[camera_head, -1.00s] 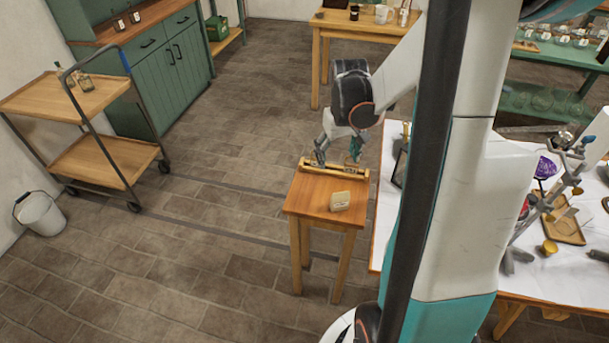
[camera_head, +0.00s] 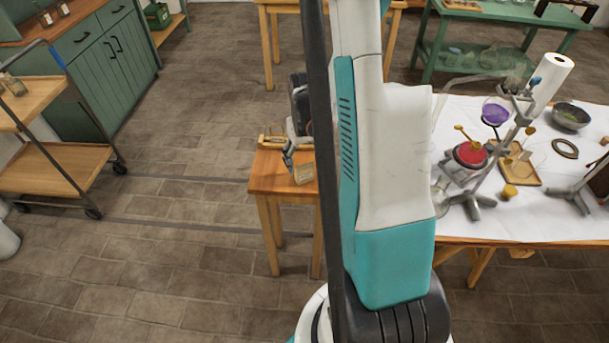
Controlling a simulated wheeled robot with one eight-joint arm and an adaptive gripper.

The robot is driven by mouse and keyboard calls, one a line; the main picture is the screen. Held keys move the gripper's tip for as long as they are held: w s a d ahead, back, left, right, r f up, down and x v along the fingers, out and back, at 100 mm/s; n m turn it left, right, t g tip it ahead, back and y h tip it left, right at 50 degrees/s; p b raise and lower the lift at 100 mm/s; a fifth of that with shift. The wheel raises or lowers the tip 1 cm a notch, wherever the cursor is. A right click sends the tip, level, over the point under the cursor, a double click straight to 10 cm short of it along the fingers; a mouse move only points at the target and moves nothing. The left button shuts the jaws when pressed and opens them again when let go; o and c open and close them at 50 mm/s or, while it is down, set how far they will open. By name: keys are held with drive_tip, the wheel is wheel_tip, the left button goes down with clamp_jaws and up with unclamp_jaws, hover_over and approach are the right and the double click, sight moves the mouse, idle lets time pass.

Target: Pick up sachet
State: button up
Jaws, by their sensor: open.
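The sachet, a small pale beige packet (camera_head: 303,174), lies on the small wooden table (camera_head: 265,182), near its right side in the head view. My column and arm hide part of the table and the area just right of the packet. My gripper (camera_head: 289,160) is over the table, close to the upper left of the packet. One finger shows clearly and the other is mostly hidden. The gripper is open. I cannot tell whether a finger touches the packet.
A wooden rack (camera_head: 270,139) lies along the table's back edge, near my gripper. A white-covered bench (camera_head: 540,220) with glassware stands to the right. A two-shelf cart (camera_head: 60,165) stands at the left. The floor between is clear.

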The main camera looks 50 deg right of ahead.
sight(304, 166)
wheel_tip(304, 166, down, 4)
drive_tip(key=shift+f+b, duration=0.25)
drive_tip(key=shift+b, duration=0.65)
drive_tip(key=c, duration=1)
drive_tip(key=shift+r, duration=0.1)
